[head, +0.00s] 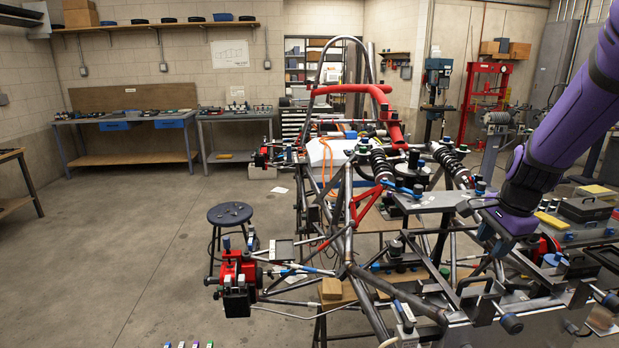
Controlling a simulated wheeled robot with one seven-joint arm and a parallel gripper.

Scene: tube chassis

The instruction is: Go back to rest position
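My purple arm (565,120) reaches down from the upper right of the head view. My gripper (488,232) is at its lower end, over the right part of the tube chassis (350,225). The gripper is small and merges with the dark and grey parts around it, so I cannot tell whether its fingers are open or shut, or whether it touches anything. No held thing can be made out.
The chassis and its cluttered grey metal parts (450,200) crowd the space around my gripper. A dark round stool (230,213) stands left of the chassis. Workbenches (130,155) line the back wall. The concrete floor (110,255) at left is clear.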

